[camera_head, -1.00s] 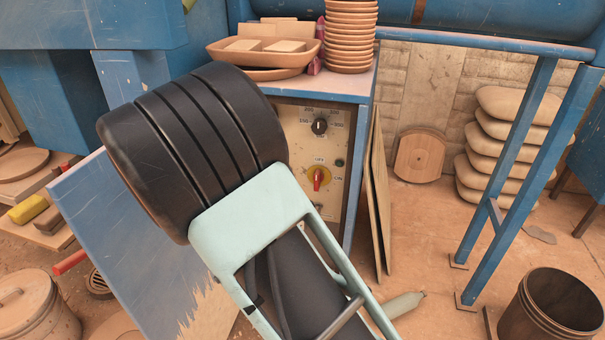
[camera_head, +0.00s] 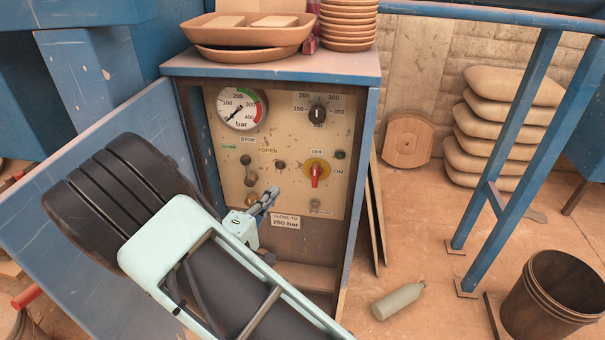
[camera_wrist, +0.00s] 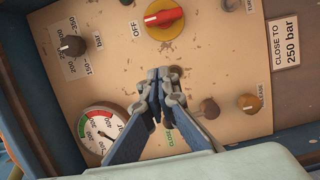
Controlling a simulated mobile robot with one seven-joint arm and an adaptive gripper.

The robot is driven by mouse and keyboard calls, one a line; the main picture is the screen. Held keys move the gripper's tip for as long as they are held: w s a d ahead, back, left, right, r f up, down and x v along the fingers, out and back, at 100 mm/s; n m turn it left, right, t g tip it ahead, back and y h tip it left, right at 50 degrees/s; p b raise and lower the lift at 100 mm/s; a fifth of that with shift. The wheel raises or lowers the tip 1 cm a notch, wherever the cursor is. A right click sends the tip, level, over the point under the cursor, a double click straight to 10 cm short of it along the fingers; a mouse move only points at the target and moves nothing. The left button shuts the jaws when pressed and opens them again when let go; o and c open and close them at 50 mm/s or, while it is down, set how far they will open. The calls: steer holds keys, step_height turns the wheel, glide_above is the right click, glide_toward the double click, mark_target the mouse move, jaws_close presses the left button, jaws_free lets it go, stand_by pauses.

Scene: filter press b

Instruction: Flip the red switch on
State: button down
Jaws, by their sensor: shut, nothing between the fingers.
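The red switch (camera_head: 315,176) is a red rotary handle on a yellow disc, on the beige control panel (camera_head: 285,135). Its handle stands about vertical, in line with the OFF label above it; the ON label is to its right. My gripper (camera_head: 272,193) is shut and empty, in front of the panel, left of and slightly below the switch. In the wrist view my gripper's fingertips (camera_wrist: 164,74) are together, below the switch in the picture and apart from it.
A pressure gauge (camera_head: 241,108), a black dial (camera_head: 317,114) and a lever (camera_head: 246,173) share the panel. Bowls (camera_head: 247,36) and stacked plates (camera_head: 348,22) stand on the cabinet. A bottle (camera_head: 398,301) lies on the floor near a bucket (camera_head: 552,300).

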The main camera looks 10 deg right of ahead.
mark_target(315, 175)
steer(key=b+x, duration=0.2)
steer(key=x, duration=0.8)
steer(key=shift+w+d+f, duration=0.1)
steer(key=shift+s+d+b, duration=0.15)
steer(key=shift+s+d, duration=0.05)
steer(key=shift+d, duration=0.35)
steer(key=shift+s+d+b, duration=0.15)
steer(key=shift+s+d, duration=0.1)
steer(key=shift+d, duration=0.35)
steer(key=shift+s+d, duration=0.25)
steer(key=shift+d, duration=0.4)
